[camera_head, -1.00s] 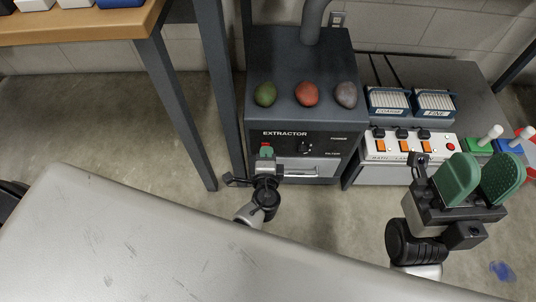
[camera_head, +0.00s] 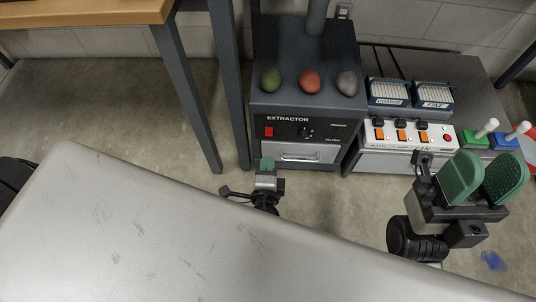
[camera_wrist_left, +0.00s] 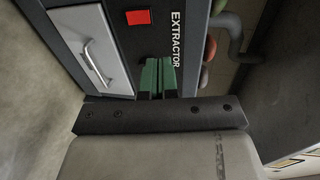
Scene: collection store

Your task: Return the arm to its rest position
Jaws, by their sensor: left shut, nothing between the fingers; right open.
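My left gripper (camera_head: 267,165) is in front of and below the extractor, with its green fingers together and nothing between them. It also shows in the left wrist view (camera_wrist_left: 158,78), where the fingers point at the extractor front with its red button and drawer. My left arm's lower part is hidden behind the pale grey surface in the foreground. My right gripper (camera_head: 483,180) is at the right, its two green pads apart and empty, below the switch panel.
The dark extractor (camera_head: 280,65) bears a green, a red and a grey egg-shaped stone on top. To its right are a white switch panel (camera_head: 410,133), boxes labelled COARSE and FINE, and levers. A wooden-topped table (camera_head: 80,18) stands left. Open floor lies between.

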